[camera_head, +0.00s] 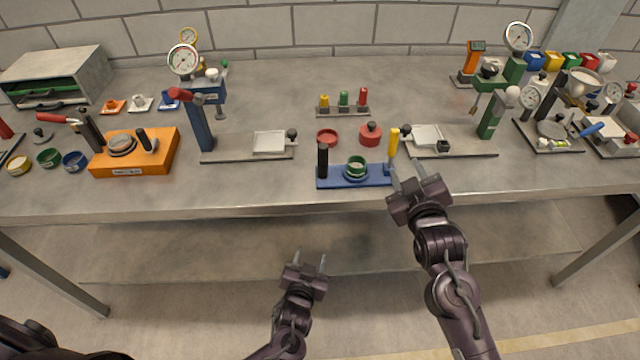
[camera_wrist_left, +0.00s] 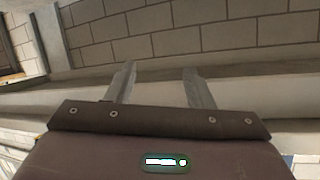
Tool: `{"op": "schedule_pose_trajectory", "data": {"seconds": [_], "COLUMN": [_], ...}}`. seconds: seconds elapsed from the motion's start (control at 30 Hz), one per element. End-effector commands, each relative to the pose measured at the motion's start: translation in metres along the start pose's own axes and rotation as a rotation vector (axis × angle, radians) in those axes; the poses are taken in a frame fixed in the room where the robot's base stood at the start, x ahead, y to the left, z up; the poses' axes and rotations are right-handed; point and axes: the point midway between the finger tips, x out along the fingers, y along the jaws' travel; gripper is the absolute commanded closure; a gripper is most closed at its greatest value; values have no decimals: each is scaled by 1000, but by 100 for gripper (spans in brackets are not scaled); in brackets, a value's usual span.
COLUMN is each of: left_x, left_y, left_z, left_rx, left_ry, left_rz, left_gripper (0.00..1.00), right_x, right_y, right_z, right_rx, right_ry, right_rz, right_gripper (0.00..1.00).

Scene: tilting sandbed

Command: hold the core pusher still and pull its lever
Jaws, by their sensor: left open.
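A blue-based device (camera_head: 375,181), which I take for the core pusher, stands near the table's front edge in the head view. It has a black upright post (camera_head: 322,160) at its left end, a green ring (camera_head: 356,166) in the middle and an upright yellow-handled lever (camera_head: 393,142) at its right end. My right gripper (camera_head: 409,171) is open, just beside the device's right end and below the yellow handle; I cannot tell whether it touches. My left gripper (camera_head: 311,258) is open and empty, in front of the table; its parted fingers show in the left wrist view (camera_wrist_left: 160,85).
An orange-based device (camera_head: 165,150) with a red handle stands at the left. Gauge stands (camera_head: 199,128) and (camera_head: 489,122) flank the middle. A red ring (camera_head: 326,138) and red weight (camera_head: 370,134) lie behind the blue base. The table's front edge (camera_head: 250,208) separates my left gripper from the tabletop.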

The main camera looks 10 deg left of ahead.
Motion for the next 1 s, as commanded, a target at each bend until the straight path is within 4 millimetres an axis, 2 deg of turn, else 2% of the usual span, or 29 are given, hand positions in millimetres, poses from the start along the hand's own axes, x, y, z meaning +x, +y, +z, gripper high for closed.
{"op": "schedule_pose_trajectory", "data": {"seconds": [0.03,0.2,0.27,0.3,0.4,0.5,0.67,1.0], "left_x": [-1,-18,-27,-17,-5,0,9,55], "left_y": [3,6,6,-7,-24,-35,-42,-50], "left_z": [-32,-126,-154,-168,-195,-211,-222,-237], "left_rx": [-23,-111,-144,-162,-204,-233,-248,-247], "left_ry": [68,274,334,335,334,332,332,331], "left_rz": [-9,-51,-64,-83,-105,-117,-124,-125], "left_gripper": [52,52,52,52,52,52,52,52], "right_x": [0,0,0,0,0,0,0,0], "right_y": [0,0,0,0,0,0,0,0], "right_z": [0,0,0,0,0,0,0,0], "right_rx": [0,0,0,0,0,0,0,0], "right_ry": [0,0,0,0,0,0,0,0], "right_rz": [0,0,0,0,0,0,0,0], "right_gripper": [64,64,64,64,64,64,64,64]}}
